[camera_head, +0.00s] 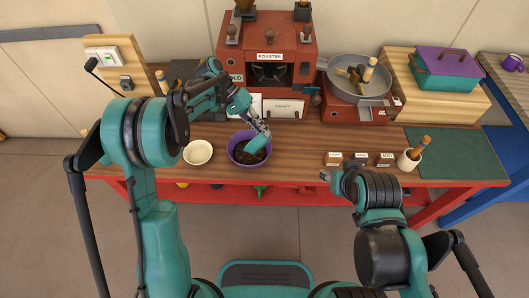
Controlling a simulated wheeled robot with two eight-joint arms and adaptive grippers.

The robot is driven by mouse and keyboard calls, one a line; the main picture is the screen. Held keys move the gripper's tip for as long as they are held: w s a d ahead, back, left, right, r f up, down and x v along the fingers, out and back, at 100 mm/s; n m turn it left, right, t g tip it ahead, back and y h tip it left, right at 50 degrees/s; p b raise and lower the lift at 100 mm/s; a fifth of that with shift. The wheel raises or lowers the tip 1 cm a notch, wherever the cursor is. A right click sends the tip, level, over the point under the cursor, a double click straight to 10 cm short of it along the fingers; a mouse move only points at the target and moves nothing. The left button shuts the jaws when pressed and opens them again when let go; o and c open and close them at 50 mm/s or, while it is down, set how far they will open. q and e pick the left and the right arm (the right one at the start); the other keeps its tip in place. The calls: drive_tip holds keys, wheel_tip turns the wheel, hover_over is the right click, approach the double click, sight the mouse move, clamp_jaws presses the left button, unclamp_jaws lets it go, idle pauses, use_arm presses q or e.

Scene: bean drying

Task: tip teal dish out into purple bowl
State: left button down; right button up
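The purple bowl (231,149) stands near the front edge of the wooden table, with dark brown contents in it. The teal dish (256,144) is steeply tilted over the bowl's right side; whether it touches the bowl or still holds anything I cannot tell. My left gripper (259,127) comes down from above left and is shut on the dish's upper edge. My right gripper (328,176) is low at the table's front edge, right of the bowl, away from the dish. Its fingers are too small to tell whether open or shut.
A cream bowl (198,153) stands just left of the purple bowl. The red roaster (268,36) and a grey pan (341,73) stand behind. Small labelled blocks (361,158) and a cup with a wooden-handled tool (408,161) are at right.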

use_arm(q)
drive_tip(key=shift+s+d+r+t+y+p, duration=0.55)
drive_tip(key=shift+s+d+y, duration=0.15)
drive_tip(key=shift+s, duration=0.1)
drive_tip(key=shift+f, duration=0.15)
drive_tip(key=shift+w+a+f, duration=0.1)
drive_tip(key=shift+w+f, duration=0.05)
drive_tip(key=shift+w, duration=0.05)
drive_tip(key=shift+s+d+f+m+t+y, duration=0.3)
drive_tip(key=shift+s+d+f+t+y, duration=0.4)
drive_tip(key=shift+s+d+t+y, duration=0.35)
use_arm(e)
wheel_tip(320, 180, up, 2)
drive_tip(key=shift+s+r, duration=0.1)
drive_tip(key=shift+r, duration=0.05)
use_arm(q)
drive_tip(key=shift+w+a, duration=0.15)
drive_tip(key=shift+a, duration=0.05)
drive_tip(key=shift+s+d+f+t+y, duration=0.35)
drive_tip(key=shift+f+t+y, duration=0.15)
drive_tip(key=shift+y, duration=0.1)
drive_tip(key=shift+s+d+f+t+y, duration=0.3)
drive_tip(key=shift+f+t+y, duration=0.1)
drive_tip(key=shift+t+y, duration=0.15)
use_arm(e)
drive_tip(key=shift+f, duration=0.3)
